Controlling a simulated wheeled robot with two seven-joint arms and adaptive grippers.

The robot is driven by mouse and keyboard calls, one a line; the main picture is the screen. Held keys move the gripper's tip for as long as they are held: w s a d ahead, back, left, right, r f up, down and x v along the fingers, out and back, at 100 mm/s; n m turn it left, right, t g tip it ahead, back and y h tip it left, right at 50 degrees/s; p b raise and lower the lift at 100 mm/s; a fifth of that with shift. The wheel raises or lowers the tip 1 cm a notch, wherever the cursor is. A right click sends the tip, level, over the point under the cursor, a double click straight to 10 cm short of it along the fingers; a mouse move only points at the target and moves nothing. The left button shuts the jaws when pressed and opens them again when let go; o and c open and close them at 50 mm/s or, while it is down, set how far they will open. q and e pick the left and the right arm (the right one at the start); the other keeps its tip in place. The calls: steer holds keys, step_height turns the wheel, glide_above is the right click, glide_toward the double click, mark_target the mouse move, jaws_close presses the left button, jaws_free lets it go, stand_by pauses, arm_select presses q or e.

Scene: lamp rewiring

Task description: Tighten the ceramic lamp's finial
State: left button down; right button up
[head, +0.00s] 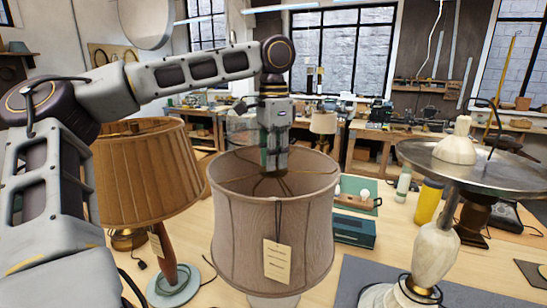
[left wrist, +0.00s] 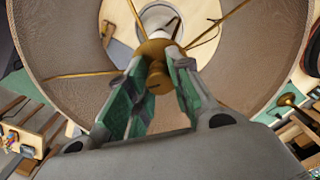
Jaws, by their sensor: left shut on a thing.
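The ceramic lamp's grey-beige drum shade (head: 272,225) stands at the centre of the head view, with a paper tag hanging on its front. Only a bit of its pale base (head: 274,301) shows below. My left gripper (head: 274,165) points straight down into the shade's open top. In the left wrist view, the brass finial (left wrist: 157,76) sits where the brass spokes meet. My left gripper (left wrist: 159,68) is shut on it, with a green-padded finger on either side. In the head view the finial is hidden by the fingers. My right gripper is not in view.
A lamp with a pleated brown shade (head: 145,175) stands close at left, under my left arm. A marble lamp with a wide metal dish (head: 475,168) stands at right. A yellow bottle (head: 428,201) and a dark green box (head: 354,231) stand behind on the wooden table.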

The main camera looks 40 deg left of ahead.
arm_select(q)
steer(key=m, duration=0.4)
steer(key=shift+m, duration=0.4)
steer(key=m, duration=0.4)
steer(key=shift+m, duration=0.3)
steer(key=c, duration=1.3)
jaws_free()
steer(key=shift+o, duration=0.2)
steer(key=shift+r, duration=0.1)
step_height(320, 180, up, 12)
stand_by(0.3)
